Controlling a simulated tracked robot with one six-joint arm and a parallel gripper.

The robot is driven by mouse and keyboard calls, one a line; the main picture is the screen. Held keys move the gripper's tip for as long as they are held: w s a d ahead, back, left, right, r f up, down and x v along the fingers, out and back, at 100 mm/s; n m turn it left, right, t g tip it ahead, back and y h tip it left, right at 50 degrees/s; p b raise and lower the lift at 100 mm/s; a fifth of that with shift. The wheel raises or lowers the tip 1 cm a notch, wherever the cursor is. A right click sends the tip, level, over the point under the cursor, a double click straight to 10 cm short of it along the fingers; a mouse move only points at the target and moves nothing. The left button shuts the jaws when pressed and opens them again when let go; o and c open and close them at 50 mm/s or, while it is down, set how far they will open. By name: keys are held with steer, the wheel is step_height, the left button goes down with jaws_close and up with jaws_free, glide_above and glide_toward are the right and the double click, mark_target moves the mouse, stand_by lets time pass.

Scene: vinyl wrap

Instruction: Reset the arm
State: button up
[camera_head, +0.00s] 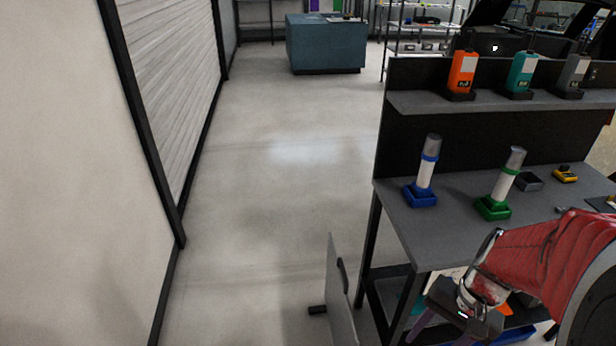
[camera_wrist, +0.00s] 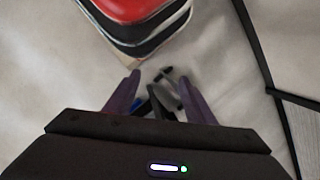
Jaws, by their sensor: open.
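My red arm reaches in from the right edge of the head view, beside the front of the grey workbench (camera_head: 440,225). My gripper (camera_wrist: 158,82) has two purple fingers spread apart in the wrist view, with nothing held between them. It points down toward the pale floor (camera_wrist: 60,95). In the head view, my gripper is low at the bench front, and one purple finger shows while the other is hard to make out.
The bench holds a blue-based cylinder (camera_head: 426,172) and a green-based cylinder (camera_head: 502,184). Its shelf carries an orange bottle (camera_head: 462,73), a teal bottle (camera_head: 521,73) and a grey bottle (camera_head: 573,74). A grey panel (camera_head: 341,300) stands by the bench's left end. The aisle floor (camera_head: 270,200) is clear.

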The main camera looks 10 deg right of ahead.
steer(key=w+a+r+n+t+h, duration=0.1)
steer(key=a+r+n+t, duration=0.2)
steer(key=a+r, duration=0.3)
steer(key=w+a+r+n+t+h, duration=0.1)
steer(key=a+r+n, duration=0.4)
steer(key=r, duration=0.5)
steer(key=shift+w+a+r+n+t+h, duration=0.4)
steer(key=shift+a+t, duration=0.3)
steer(key=shift+t, duration=0.2)
